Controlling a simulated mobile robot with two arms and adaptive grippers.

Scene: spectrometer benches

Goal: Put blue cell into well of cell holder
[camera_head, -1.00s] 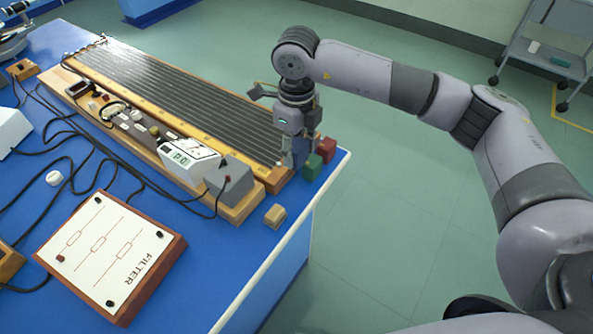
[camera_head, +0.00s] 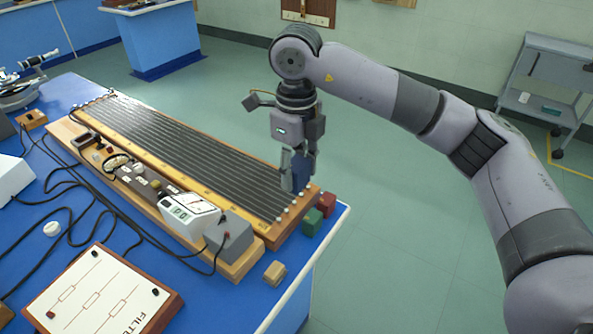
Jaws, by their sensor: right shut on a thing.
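My right gripper (camera_head: 297,182) points down over the near right end of the long wired board, shut on a blue-grey block (camera_head: 300,168), which I take to be the blue cell. The fingers hide part of it. It appears held above the board's end, close to a green block (camera_head: 311,222) and a red block (camera_head: 325,204) at the bench edge. I cannot tell for sure which thing is the cell holder, and no well shows clearly. My left gripper is out of view.
The long wired board (camera_head: 180,150) lies across the blue bench (camera_head: 190,281). Beside it are a white meter (camera_head: 188,213), a grey box (camera_head: 228,235) and loose cables. A small tan block (camera_head: 275,272) and the filter panel (camera_head: 100,290) lie nearer. A grey trolley (camera_head: 548,85) stands on the floor.

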